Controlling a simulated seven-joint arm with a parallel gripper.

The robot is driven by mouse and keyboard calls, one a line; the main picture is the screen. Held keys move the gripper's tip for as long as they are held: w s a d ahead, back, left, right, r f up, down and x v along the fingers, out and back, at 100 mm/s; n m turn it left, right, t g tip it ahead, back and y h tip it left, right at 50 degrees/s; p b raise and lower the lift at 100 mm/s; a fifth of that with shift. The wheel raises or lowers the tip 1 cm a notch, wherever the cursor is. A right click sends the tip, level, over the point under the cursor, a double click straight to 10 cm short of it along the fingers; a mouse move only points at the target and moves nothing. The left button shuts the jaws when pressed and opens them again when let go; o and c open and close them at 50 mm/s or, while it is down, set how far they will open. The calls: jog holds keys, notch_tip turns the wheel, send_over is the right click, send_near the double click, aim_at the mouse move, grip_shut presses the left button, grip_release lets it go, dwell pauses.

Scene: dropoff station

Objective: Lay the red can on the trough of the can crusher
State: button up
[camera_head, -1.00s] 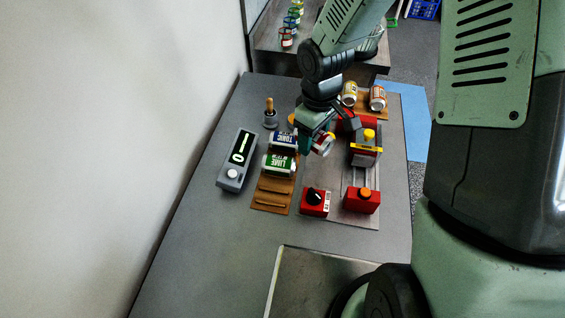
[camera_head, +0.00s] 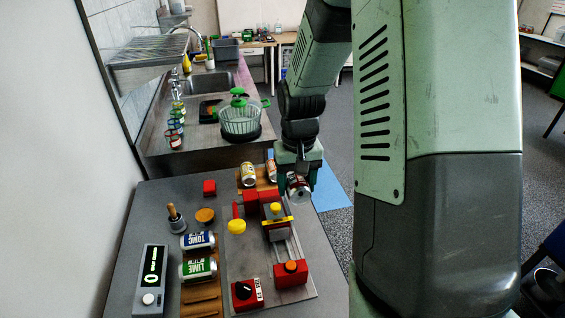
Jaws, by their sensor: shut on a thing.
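My gripper (camera_head: 299,165) is shut on the red can (camera_head: 298,189) and holds it above the back right of the can crusher. The can lies tilted, with its silver end facing the camera; my fingers partly hide it. The can crusher (camera_head: 251,203) has red blocks, a yellow-topped carriage (camera_head: 277,224) on rails and a red end block with an orange button (camera_head: 291,273). It stands on a grey plate (camera_head: 262,262). I see no can on it. The carriage partly hides the channel between the rails.
A wooden rack holds a tonic can (camera_head: 198,241) and a lime can (camera_head: 198,268). A counter display (camera_head: 152,270), a wooden-handled tool (camera_head: 175,217) and a red knob box (camera_head: 246,293) are near. The sink counter lies behind.

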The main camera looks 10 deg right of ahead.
jog(key=shift+s+a+f, duration=0.6)
jog(key=shift+s+f, duration=0.05)
jog(key=shift+f, duration=2.55)
jog(key=shift+s+a+f, duration=0.65)
jog(key=shift+f, duration=2.5)
jog(key=shift+s+a+f, duration=0.6)
jog(key=shift+s+f, duration=0.05)
jog(key=shift+f, duration=2.55)
jog(key=o, duration=0.9)
jog(key=shift+c, duration=0.2)
notch_tip(320, 180, up, 7)
